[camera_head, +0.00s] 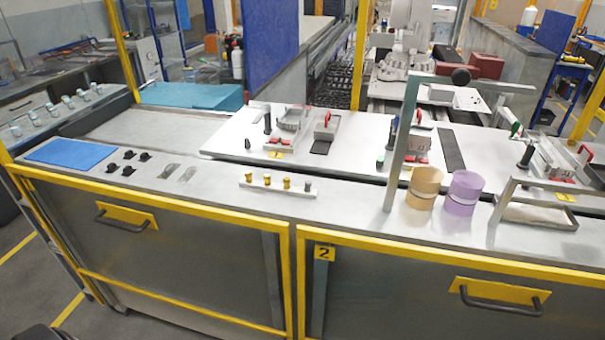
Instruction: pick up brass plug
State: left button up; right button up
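Three small brass plugs stand upright in a row on a light, narrow holder strip (278,189) on the workbench's front ledge. They are the left brass plug (248,178), the middle brass plug (267,180) and the right brass plug (286,183). A greyish plug (308,186) stands at the strip's right end. Neither of my grippers can be made out in the head view. A dark shape at the bottom left edge is too cut off to identify.
A blue mat (71,154), small black parts (129,162) and grey pieces (178,173) lie left of the strip. A tan cup (424,187), a purple cup (463,193) and a metal post (402,145) stand right. White fixture plates (230,138) lie behind. The ledge around the strip is clear.

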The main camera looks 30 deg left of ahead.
aim_at(286, 180)
jog(key=i+u, duration=0.15)
jog(key=u, duration=0.2)
jog(key=i+j+u, duration=0.1)
jog(key=u, duration=0.25)
jog(key=i+u, duration=0.2)
jog(key=u, duration=0.15)
